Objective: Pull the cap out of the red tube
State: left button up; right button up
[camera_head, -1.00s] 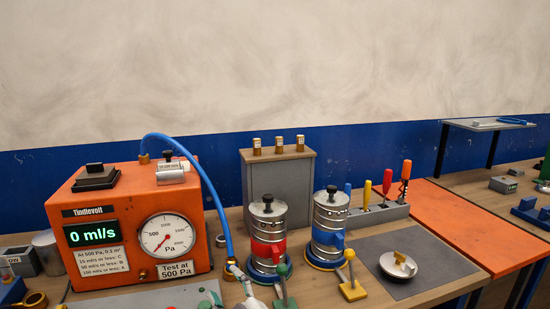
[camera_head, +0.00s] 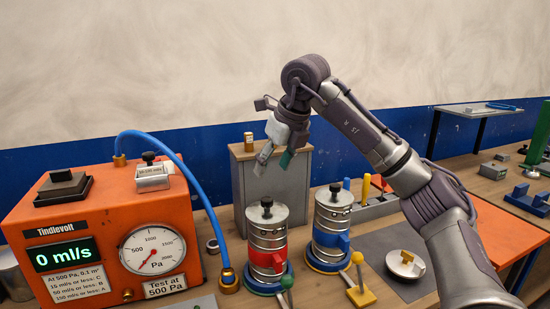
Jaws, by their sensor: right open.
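The red tube (camera_head: 267,262) is a silver duct with a red band, standing upright on a round base on the bench. Its cap (camera_head: 267,211) sits in the top and has a black knob. My right gripper (camera_head: 273,158) is above the red tube and a little behind or over it, pointing down, with a gap between its fingers and nothing in it. It is clear of the cap's knob. My left gripper is out of view.
A similar blue-banded tube (camera_head: 329,242) with a black-knobbed cap stands just right of the red one. An orange tester (camera_head: 100,240) with a blue hose (camera_head: 196,185) stands at left. A grey box (camera_head: 290,190) is behind.

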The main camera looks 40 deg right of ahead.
aim_at(267, 199)
jog(key=p+x, duration=0.1)
jog(key=x, duration=0.3)
jog(key=d+x, duration=0.1)
jog(key=x, duration=0.3)
jog(key=d+p+x, duration=0.1)
jog(key=x, duration=0.4)
jog(key=shift+s+f+p, duration=0.15)
jog(key=shift+p, duration=0.15)
grip_shut()
jog(key=c, duration=0.8)
grip_release()
grip_shut()
jog(key=shift+r, duration=0.25)
